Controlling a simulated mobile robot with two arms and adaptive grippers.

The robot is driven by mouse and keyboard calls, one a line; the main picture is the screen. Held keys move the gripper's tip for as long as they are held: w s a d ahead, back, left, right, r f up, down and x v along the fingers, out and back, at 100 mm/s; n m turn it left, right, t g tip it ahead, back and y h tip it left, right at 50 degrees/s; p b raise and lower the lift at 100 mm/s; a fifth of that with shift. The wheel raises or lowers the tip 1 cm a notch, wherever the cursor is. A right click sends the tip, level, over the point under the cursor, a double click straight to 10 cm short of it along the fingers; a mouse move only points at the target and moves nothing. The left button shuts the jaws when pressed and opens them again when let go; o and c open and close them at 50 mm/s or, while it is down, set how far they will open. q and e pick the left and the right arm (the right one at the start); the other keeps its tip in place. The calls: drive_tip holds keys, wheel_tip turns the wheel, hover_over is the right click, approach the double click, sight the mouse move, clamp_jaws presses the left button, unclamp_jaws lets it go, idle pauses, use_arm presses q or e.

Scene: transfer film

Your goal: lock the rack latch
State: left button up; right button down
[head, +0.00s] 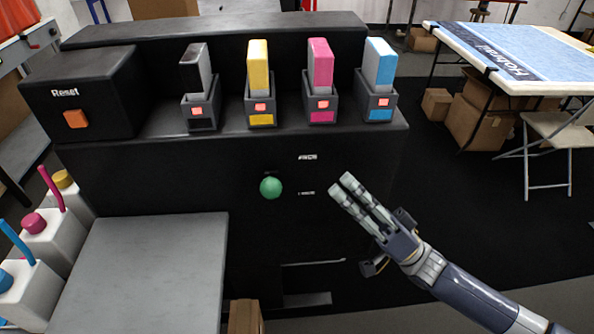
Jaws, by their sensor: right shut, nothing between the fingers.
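A round green knob (271,187) sits on the dark front face of the black machine (160,185); it looks like the latch handle. Two small white labels are to its right, one higher and one at about knob height; their text is too small to read surely. My right gripper (346,187) is to the right of the knob and apart from it. Its fingers are shut side by side, with nothing between them, and point up and left. My left gripper is not in view.
Several cartridges, black, yellow (258,68), magenta and cyan, stand in slots on the machine's ledge. A Reset box with an orange button (76,119) is at left. A grey surface (140,275) and ink bottles are at lower left. A table (520,60) stands at right.

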sight(271, 183)
drive_tip(key=p+x, duration=0.4)
drive_tip(key=x, duration=0.6)
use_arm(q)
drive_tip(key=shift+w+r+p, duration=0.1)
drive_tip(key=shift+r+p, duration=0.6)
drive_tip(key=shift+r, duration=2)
use_arm(e)
drive_tip(key=shift+s+a+f, duration=0.3)
drive_tip(key=shift+f, duration=0.25)
drive_tip(key=shift+s+a+f, duration=0.25)
drive_tip(key=shift+a+f, duration=0.1)
drive_tip(key=shift+f, duration=0.2)
drive_tip(key=shift+s+a+f, duration=0.3)
drive_tip(key=shift+f, duration=0.2)
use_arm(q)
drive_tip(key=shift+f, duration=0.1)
